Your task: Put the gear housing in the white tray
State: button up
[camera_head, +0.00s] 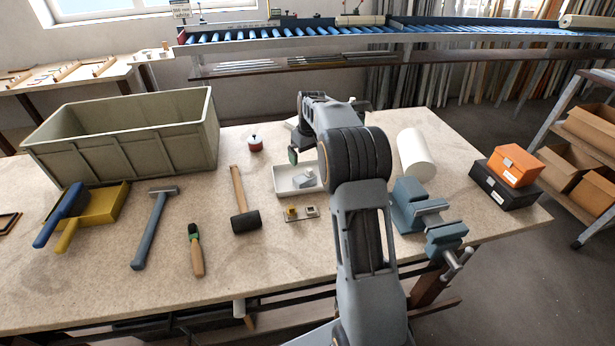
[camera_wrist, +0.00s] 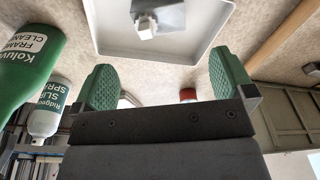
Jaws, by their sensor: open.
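The white tray (camera_head: 283,191) lies on the workbench, left of my arm in the head view. A grey blocky part with a pale raised piece, which looks like the gear housing (camera_head: 303,179), rests inside it. In the wrist view the tray (camera_wrist: 215,28) and the grey part (camera_wrist: 168,17) show at the top, cut off by the edge. My gripper (camera_wrist: 166,82) is open with empty green fingers, apart from the part. In the head view one green fingertip shows just behind the tray, and my arm hides the rest.
A green bottle (camera_wrist: 25,55) and a grey bottle (camera_wrist: 46,108) stand beside my gripper in the wrist view. A mallet (camera_head: 242,205), a vise (camera_head: 425,215), a white roll (camera_head: 415,153) and a small metal plate (camera_head: 312,211) surround the tray. A large bin (camera_head: 130,140) stands left.

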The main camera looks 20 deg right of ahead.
jog(key=s+a+r+m+t, duration=0.1)
jog(key=s+a+r, duration=0.35)
jog(key=s, duration=0.35)
jog(key=s+a+r, duration=0.4)
jog(key=s+r, duration=0.1)
jog(key=s, duration=0.3)
jog(key=s+a+f+t, duration=0.1)
jog(key=s+a+f, duration=0.1)
jog(key=s, duration=0.5)
jog(key=s+a+f+m, duration=0.1)
jog(key=s+a+f, duration=0.1)
jog(key=s, duration=0.5)
jog(key=shift+s+a+t, duration=0.15)
jog(key=shift+s+t, duration=0.2)
jog(key=shift+t, duration=0.05)
